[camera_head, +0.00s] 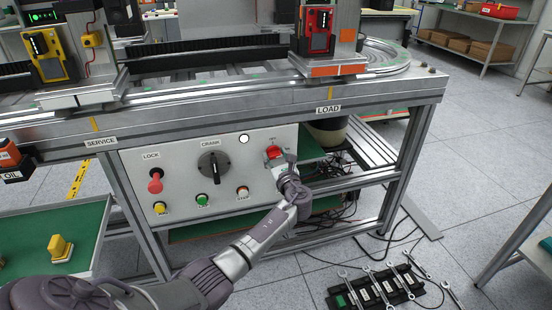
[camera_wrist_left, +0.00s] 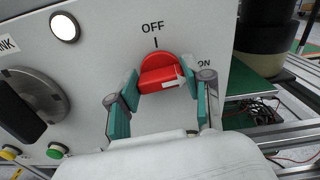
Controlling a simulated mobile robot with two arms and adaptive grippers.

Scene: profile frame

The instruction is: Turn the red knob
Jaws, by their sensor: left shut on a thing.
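The red knob (camera_head: 273,152) is at the right end of the white control panel (camera_head: 228,160) on the front of the workbench. In the left wrist view the red knob (camera_wrist_left: 160,73) has "OFF" printed above it and "ON" to its right. Its grip bar lies roughly level, tilted slightly up to the right. My left gripper (camera_head: 283,165) reaches the knob from the front right. In the wrist view my left gripper's (camera_wrist_left: 160,82) two green-padded fingers close on the bar from both sides. The right gripper is not in view.
A round white lamp (camera_head: 244,139) sits above. A green tray (camera_head: 30,235) is at left.

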